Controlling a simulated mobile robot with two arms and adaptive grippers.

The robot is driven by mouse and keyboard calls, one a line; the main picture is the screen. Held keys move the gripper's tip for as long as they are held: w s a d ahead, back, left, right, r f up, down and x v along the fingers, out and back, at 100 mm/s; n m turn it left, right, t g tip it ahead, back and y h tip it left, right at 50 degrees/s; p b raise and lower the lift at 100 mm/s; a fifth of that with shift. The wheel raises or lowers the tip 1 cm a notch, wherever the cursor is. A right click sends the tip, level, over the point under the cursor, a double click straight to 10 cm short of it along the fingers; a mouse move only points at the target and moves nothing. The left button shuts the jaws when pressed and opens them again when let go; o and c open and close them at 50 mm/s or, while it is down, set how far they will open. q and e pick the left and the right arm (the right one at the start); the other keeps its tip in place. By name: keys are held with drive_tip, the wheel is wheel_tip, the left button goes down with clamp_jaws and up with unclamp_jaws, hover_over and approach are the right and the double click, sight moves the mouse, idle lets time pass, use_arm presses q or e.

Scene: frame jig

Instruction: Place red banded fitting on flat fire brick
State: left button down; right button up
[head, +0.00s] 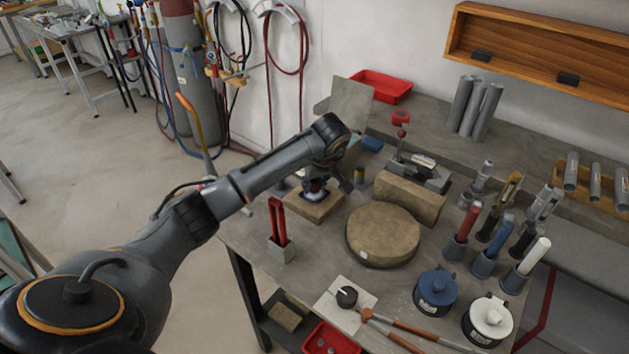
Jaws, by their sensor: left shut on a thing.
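A flat tan fire brick (318,213) lies on the workbench near its left edge. My left gripper (316,188) comes down over this brick from above and is shut on a small fitting low between its fingers. The fitting is mostly hidden by the fingers, so its band is hard to make out. It is at or just above the brick's top; I cannot tell whether it touches. My right gripper is not in view.
A round brick slab (383,236) and a thicker tan block (410,199) stand to the right. A holder with red upright prongs (281,246) stands in front. Tools and jars crowd the right side.

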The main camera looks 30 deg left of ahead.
use_arm(q)
drive_tip(key=shift+f, duration=0.2)
drive_tip(key=c, duration=1.1)
unclamp_jaws()
drive_tip(key=shift+r, duration=0.1)
drive_tip(key=shift+d+r, duration=0.1)
drive_tip(key=shift+r, duration=0.1)
drive_tip(key=b+v, duration=0.2)
drive_tip(key=v, duration=0.9)
drive_tip(key=shift+s+d+r, duration=0.1)
drive_tip(key=shift+s+r, duration=0.1)
drive_tip(key=shift+r, duration=0.1)
